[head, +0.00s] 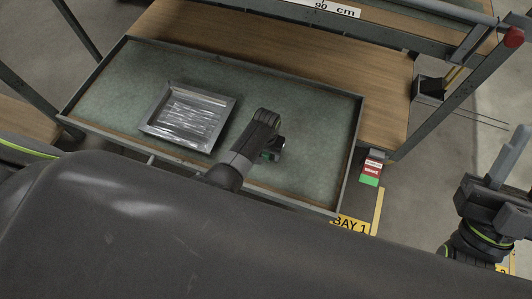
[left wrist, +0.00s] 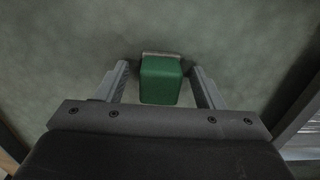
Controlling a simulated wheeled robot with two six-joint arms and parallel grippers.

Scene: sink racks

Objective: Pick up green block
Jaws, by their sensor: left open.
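The green block (left wrist: 160,82) lies on the grey-green tray surface in the left wrist view, with a thin grey strip along its far edge. My left gripper (left wrist: 161,84) is open, with one finger on each side of the block and a visible gap at both sides. In the head view my left gripper (head: 273,150) points down over the right half of the tray, and my arm mostly hides the block there. My right gripper (head: 505,170) is at the right edge of the head view, away from the tray; its jaw opening is unclear.
The large rimmed tray (head: 320,105) holds a smaller metal pan (head: 150,125) with a shiny wrapped content, left of my left arm. A wooden shelf (head: 385,100) lies behind and right. A red, white and green item (head: 371,168) is outside the tray's right rim. Metal posts frame the rack.

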